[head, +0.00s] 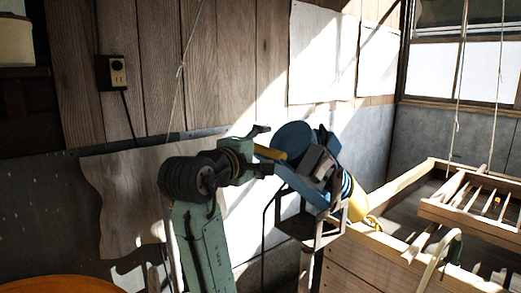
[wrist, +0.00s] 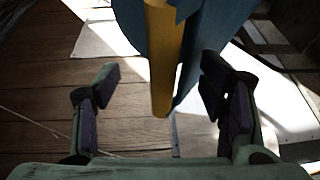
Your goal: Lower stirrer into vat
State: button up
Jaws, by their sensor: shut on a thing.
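The blue power stirrer (head: 309,180) has a round blue disc and a yellow handle (head: 268,152) pointing left. It sits tilted on or just over a dark open-framed stand. My gripper (head: 263,150) reaches it from the left, its fingers around the handle. In the wrist view, the yellow handle (wrist: 163,60) comes down between the fingers of my gripper (wrist: 160,78), with the blue body (wrist: 203,45) behind. Gaps show beside the handle; the contact point cannot be made out. The wooden vat (head: 375,270) stands at the right.
A slatted wooden frame (head: 470,218) lies across the vat, with ropes (head: 459,110) hanging above it. The stand (head: 311,225) is close to the vat's left corner. A yellow rounded part (head: 364,208) is by that corner. An orange round surface (head: 62,285) is at bottom left.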

jog(key=shift+s+d+r, duration=0.15)
jog(key=shift+d+r, duration=0.05)
jog(key=shift+d, duration=0.3)
jog(key=shift+c, duration=0.5)
jog(key=shift+s+a, duration=0.35)
jog(key=shift+s, duration=0.15)
jog(key=v, duration=1.1)
jog(key=shift+w+a+f, duration=0.15)
jog(key=shift+a+f, duration=0.05)
jog(key=shift+a, duration=0.25)
